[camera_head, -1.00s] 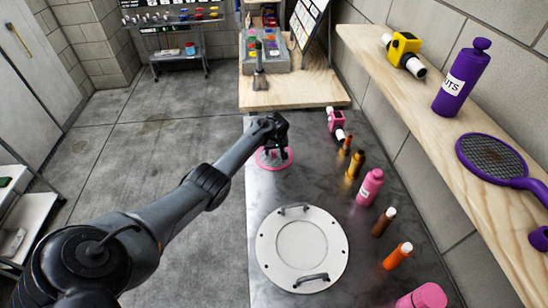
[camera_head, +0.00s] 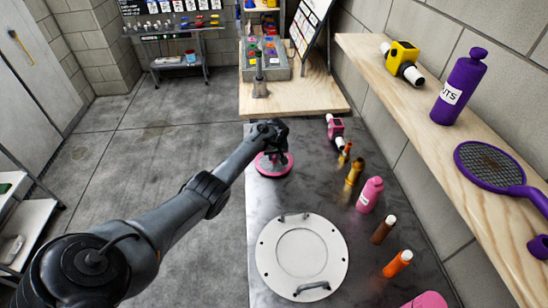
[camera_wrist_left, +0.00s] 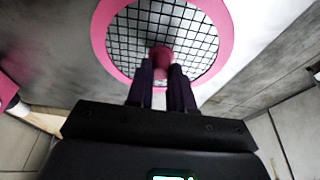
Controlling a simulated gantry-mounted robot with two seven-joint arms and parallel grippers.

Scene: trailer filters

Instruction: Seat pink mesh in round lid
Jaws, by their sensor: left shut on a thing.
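The pink mesh (camera_head: 284,170) is a round pink ring with a dark wire grid, at the far left part of the metal bench. In the left wrist view the mesh (camera_wrist_left: 100,45) fills the top, with a pink knob (camera_wrist_left: 161,58) at its middle. My left gripper (camera_head: 270,157) is over the mesh; in the wrist view its fingers (camera_wrist_left: 162,80) are shut on the knob. I cannot tell whether the mesh touches the bench. The round lid (camera_head: 272,262) lies flat nearer me, white with a round recess and two handles. My right gripper is not in view.
Along the bench's right side stand a pink device (camera_head: 335,131), a pink bottle (camera_head: 370,195) and several small brown, gold and orange bottles. A wooden shelf (camera_head: 440,140) on the right wall holds purple items. The bench (camera_head: 300,195) is clear between mesh and lid.

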